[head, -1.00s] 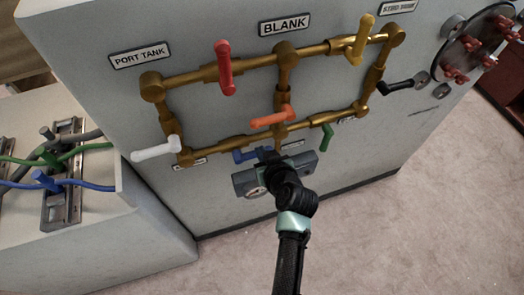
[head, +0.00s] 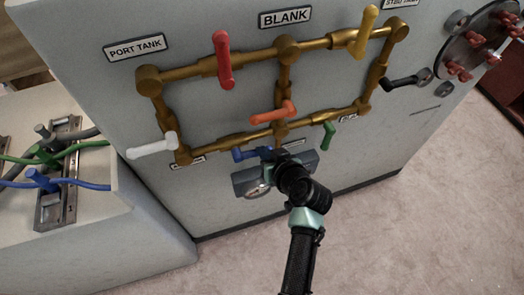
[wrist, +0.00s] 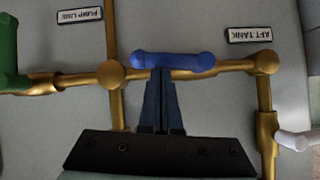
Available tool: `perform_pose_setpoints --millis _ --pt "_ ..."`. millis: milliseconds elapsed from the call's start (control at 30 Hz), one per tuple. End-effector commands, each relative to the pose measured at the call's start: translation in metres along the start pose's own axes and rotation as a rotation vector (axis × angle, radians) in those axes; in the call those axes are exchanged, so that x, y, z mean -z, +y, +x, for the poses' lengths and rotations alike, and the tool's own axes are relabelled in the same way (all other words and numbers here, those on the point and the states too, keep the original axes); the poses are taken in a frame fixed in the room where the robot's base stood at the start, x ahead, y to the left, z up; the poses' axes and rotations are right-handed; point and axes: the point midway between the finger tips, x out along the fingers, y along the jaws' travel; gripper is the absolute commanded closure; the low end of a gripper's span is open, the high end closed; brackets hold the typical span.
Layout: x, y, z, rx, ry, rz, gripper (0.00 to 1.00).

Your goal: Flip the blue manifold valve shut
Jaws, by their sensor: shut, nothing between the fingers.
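The blue valve handle (head: 249,154) is on the lower brass pipe run, left of the middle junction. In the wrist view the blue handle (wrist: 172,61) lies roughly along the pipe, across the picture. My gripper (head: 268,157) is at the right part of the handle in the head view. In the wrist view my gripper's fingers (wrist: 159,76) are together and empty, with tips at the handle's lower edge near its middle. I cannot tell whether they touch it. The tips hide part of the pipe behind.
Orange (head: 272,113), green (head: 328,135), white (head: 152,146), red (head: 222,60) and yellow (head: 366,32) handles stand out from the pipes around it. A black handle (head: 405,81) is to the right. A grey gauge block (head: 245,184) sits just below the blue valve.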

Motion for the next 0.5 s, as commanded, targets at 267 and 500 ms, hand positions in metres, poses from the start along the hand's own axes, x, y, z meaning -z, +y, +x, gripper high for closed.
perform_pose_setpoints --millis 267,500 --pt "-0.016 0.009 0.011 0.111 0.002 0.17 1.0" --pt "-0.029 0.013 0.02 0.241 0.001 0.36 1.0"
